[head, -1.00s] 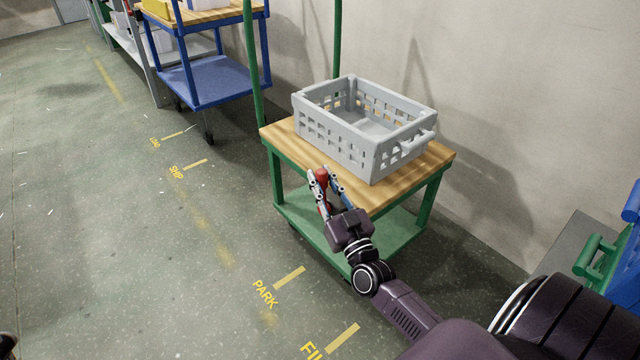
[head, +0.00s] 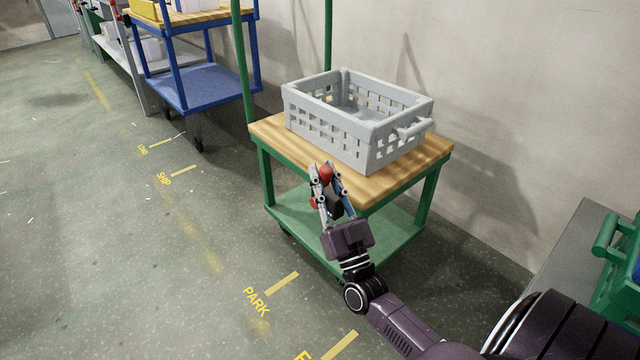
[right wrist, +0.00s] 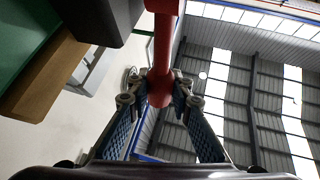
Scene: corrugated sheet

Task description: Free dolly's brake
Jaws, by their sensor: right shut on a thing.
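The dolly is a green-framed cart with a wooden top (head: 405,180) and a green lower shelf (head: 385,240). Its brake lever is red, with a rounded red end (head: 325,173) at the near edge of the top. My right gripper (head: 323,170) is shut on this lever. In the right wrist view, the red lever (right wrist: 164,45) runs down between the fingertips (right wrist: 160,90). A dark block (right wrist: 95,18) sits beside it there. The lever's lower part is partly hidden by my fingers in the head view. My left gripper is not in view.
A grey crate (head: 335,125) stands on the dolly's top. A blue cart (head: 200,88) stands farther back on the left. The wall is close behind the dolly. Open floor with yellow markings, including PARK (head: 257,302), lies to the left.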

